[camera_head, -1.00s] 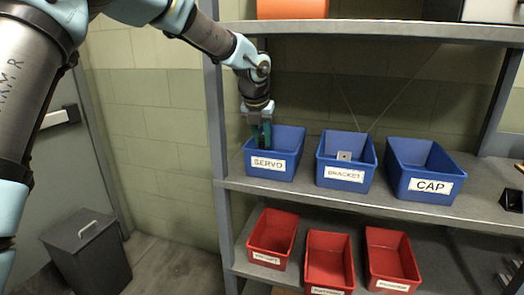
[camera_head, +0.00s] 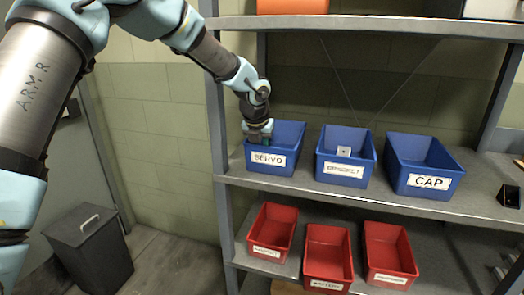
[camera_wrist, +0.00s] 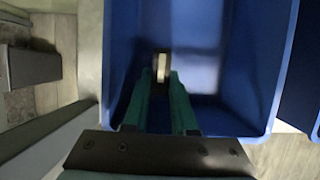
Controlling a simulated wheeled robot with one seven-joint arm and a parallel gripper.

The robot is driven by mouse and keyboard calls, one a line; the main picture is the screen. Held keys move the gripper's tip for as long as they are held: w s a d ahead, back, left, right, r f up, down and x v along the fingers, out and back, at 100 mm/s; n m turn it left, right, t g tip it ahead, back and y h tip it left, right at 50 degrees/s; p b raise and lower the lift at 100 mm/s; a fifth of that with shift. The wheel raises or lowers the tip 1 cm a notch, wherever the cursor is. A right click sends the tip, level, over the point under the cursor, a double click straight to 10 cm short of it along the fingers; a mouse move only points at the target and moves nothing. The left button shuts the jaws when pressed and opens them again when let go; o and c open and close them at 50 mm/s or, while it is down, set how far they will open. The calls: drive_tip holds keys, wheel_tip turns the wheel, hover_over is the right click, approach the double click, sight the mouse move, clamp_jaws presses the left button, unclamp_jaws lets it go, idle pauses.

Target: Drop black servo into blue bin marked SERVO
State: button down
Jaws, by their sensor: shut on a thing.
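The blue bin marked SERVO (camera_head: 288,164) stands at the left end of the middle shelf. My gripper (camera_head: 259,136) points down into the left part of this bin, its fingers partly hidden by the front wall. In the wrist view the green fingers of my gripper (camera_wrist: 162,78) are inside the blue bin (camera_wrist: 275,75). They are shut on a small dark piece with a pale middle, the servo (camera_wrist: 162,67), at their tips. The servo is hidden in the head view. I cannot tell whether it touches the bin floor.
The blue BRACKET bin (camera_head: 345,184), holding a small pale part, and the blue CAP bin (camera_head: 430,192) stand to the right. Red bins (camera_head: 328,270) sit on the shelf below. The upper shelf (camera_head: 400,30) and the left shelf post (camera_head: 216,120) are close to my arm.

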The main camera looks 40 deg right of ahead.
drive_tip(key=shift+f, duration=0.3)
drive_tip(key=c, duration=0.7)
unclamp_jaws()
drive_tip(key=shift+r, duration=0.15)
drive_tip(key=shift+r, duration=0.3)
drive_tip(key=b+v, duration=0.1)
drive_tip(key=v, duration=1.1)
drive_tip(key=shift+w+r+b, duration=0.1)
drive_tip(key=shift+r+b, duration=0.15)
drive_tip(key=shift+b, duration=0.1)
